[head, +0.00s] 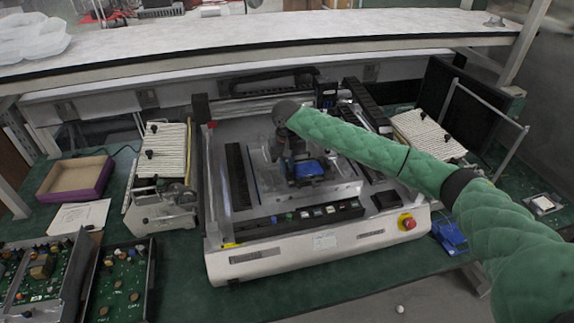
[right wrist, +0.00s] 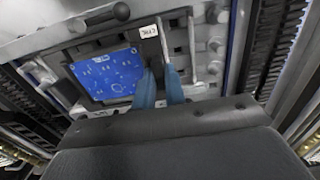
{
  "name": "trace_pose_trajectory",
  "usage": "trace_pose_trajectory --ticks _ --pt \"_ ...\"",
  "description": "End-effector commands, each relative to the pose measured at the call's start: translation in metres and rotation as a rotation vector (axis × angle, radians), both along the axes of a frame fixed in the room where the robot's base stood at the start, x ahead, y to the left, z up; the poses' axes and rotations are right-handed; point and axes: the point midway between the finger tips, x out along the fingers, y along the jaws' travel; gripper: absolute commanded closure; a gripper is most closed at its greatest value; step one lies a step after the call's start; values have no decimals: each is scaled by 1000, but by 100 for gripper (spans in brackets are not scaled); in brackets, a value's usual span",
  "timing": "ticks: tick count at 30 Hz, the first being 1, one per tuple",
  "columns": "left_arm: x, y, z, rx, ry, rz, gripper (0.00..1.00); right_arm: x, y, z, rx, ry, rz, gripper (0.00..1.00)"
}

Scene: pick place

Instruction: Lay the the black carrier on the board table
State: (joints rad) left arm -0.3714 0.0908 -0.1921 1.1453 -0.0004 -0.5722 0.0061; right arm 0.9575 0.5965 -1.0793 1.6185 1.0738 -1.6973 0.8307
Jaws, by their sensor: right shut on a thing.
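The board table (head: 345,190) is the flat grey metal bed inside the white machine. The black carrier (head: 318,182) shows as a dark frame around a blue board (head: 308,168), over the middle of the bed. In the right wrist view the carrier's dark part (right wrist: 148,46) has a white label beside the blue board (right wrist: 105,76). My right gripper (right wrist: 163,80) is shut on this dark part, its two blue fingers on either side. In the head view my right gripper (head: 292,160) is partly hidden by its own wrist. I cannot tell whether the carrier touches the bed. My left gripper is not in view.
Black rails (head: 238,178) flank the bed. A button panel (head: 300,216) and a red stop knob (head: 407,222) line the machine's front. Ribbed racks stand left (head: 165,150) and right (head: 428,135). A purple box (head: 75,180) and circuit boards (head: 120,283) lie at left.

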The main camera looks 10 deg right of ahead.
Motion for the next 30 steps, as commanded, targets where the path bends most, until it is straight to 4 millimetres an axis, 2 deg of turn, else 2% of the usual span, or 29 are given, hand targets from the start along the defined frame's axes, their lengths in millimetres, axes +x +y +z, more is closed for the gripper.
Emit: trace_pose_trajectory --ticks 27,28,30 --pt "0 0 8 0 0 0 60 0 0 -9 0 0 0 100" --pt "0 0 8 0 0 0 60 0 0 -9 0 0 0 84" --pt "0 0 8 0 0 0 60 0 0 -9 0 0 0 70"
